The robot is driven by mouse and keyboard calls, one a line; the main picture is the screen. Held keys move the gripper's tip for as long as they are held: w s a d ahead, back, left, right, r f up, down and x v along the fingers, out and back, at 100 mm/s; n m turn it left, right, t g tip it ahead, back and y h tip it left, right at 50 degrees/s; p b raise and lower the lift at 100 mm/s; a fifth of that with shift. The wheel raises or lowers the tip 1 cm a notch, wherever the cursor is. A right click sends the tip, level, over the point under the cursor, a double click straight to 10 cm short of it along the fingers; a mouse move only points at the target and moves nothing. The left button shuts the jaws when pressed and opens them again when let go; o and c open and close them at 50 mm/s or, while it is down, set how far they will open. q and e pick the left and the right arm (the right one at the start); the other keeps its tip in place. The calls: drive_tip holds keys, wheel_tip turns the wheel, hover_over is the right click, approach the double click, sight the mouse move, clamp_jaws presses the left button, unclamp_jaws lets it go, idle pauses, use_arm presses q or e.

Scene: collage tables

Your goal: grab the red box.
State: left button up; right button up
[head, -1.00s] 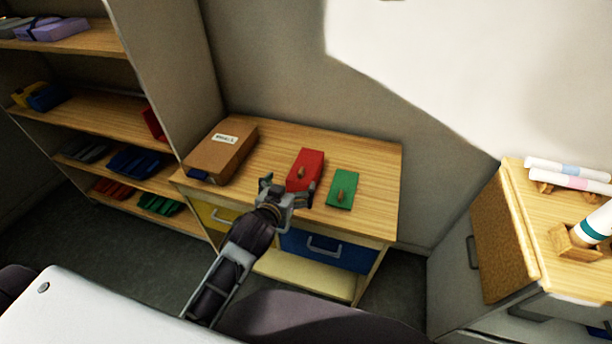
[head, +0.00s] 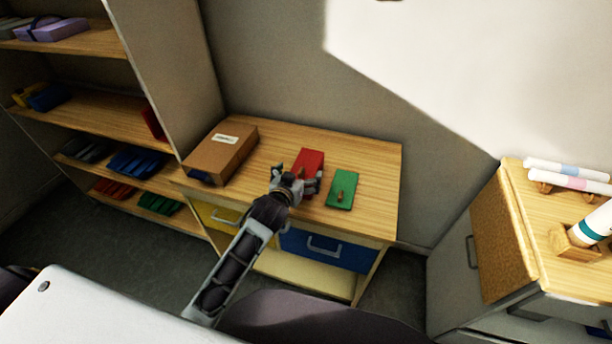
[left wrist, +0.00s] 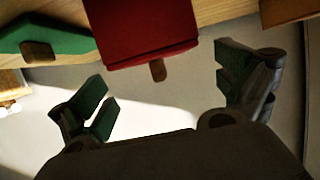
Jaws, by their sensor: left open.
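The red box (head: 310,160) lies on the wooden table top, between a cardboard box and a green piece. My left gripper (head: 297,178) is at the near side of the red box and hides part of it. In the left wrist view the red box (left wrist: 140,30) shows at the top, with a small wooden knob (left wrist: 158,70) on it. The two fingers of my left gripper (left wrist: 163,92) are spread apart, with nothing between them. The red box lies just beyond the fingertips. My right gripper is not in view.
The green piece (head: 342,188) with a wooden knob lies right of the red box. The cardboard box (head: 221,152) stands left. Shelves (head: 95,118) with coloured items are at the left. A cabinet (head: 520,235) with paper rolls is at the right.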

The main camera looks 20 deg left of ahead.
sight(306, 173)
use_arm(q)
drive_tip(key=shift+w, duration=0.2)
idle(0.3)
drive_tip(key=shift+p+x, duration=0.35)
drive_tip(key=shift+x, duration=2.2)
drive_tip(key=shift+f, duration=0.1)
drive_tip(key=shift+s, duration=0.1)
drive_tip(key=c, duration=1.4)
